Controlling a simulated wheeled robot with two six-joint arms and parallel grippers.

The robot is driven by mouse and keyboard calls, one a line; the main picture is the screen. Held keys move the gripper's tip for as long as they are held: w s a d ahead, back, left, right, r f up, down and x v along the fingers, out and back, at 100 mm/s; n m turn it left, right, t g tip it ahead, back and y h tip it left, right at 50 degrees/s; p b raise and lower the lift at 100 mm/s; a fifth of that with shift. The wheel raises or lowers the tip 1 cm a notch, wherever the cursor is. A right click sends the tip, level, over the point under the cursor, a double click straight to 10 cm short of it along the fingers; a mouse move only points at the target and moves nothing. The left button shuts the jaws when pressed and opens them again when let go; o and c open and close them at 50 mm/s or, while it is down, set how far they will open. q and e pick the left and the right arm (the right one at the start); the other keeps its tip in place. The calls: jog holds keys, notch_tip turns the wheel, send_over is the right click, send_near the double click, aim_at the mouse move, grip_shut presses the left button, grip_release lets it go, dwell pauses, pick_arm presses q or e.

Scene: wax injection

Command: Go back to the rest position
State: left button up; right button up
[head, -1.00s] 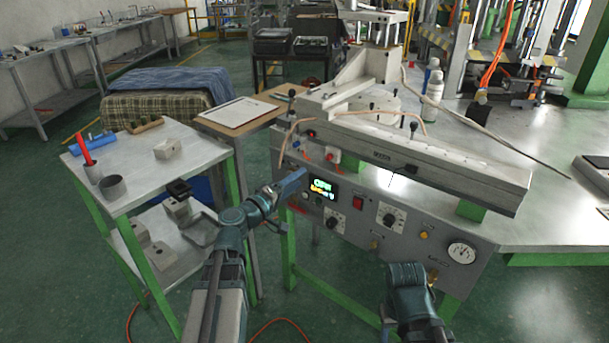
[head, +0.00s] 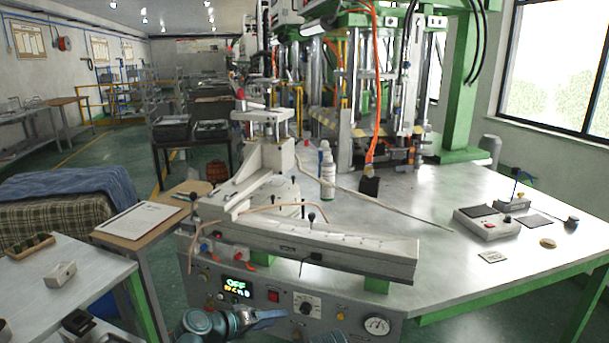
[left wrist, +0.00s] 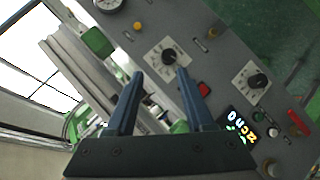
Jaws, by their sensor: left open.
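My left gripper (head: 272,317) is at the bottom of the head view, in front of the wax injection machine's grey control panel (head: 345,309). In the left wrist view its two fingers (left wrist: 160,74) are apart with nothing between them. Behind the fingers the panel shows tilted, with a black knob (left wrist: 169,56), a red switch (left wrist: 204,89) and a lit display (left wrist: 238,126). Only a small part of my right arm shows at the bottom edge of the head view. My right gripper is out of view.
A side table (head: 85,268) with a pale block (head: 60,274) stands at the left. A clipboard (head: 138,221) lies on a small wooden table. The metal worktop (head: 420,215) at the right carries a white bottle (head: 327,173) and a control box (head: 488,224).

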pick_arm(q)
jog(key=s+d+m+g+y+p, duration=0.45)
jog(key=s+d+g+p, duration=0.2)
jog(key=s, duration=0.45)
jog(key=s+a+r+m+g+y+p, duration=0.1)
jog(key=s+a+m+g+y+p, duration=0.1)
jog(key=s+y, duration=0.4)
jog(key=shift+s+a+r+p, duration=0.25)
jog(key=shift+a+p, duration=0.35)
jog(key=shift+p, duration=0.6)
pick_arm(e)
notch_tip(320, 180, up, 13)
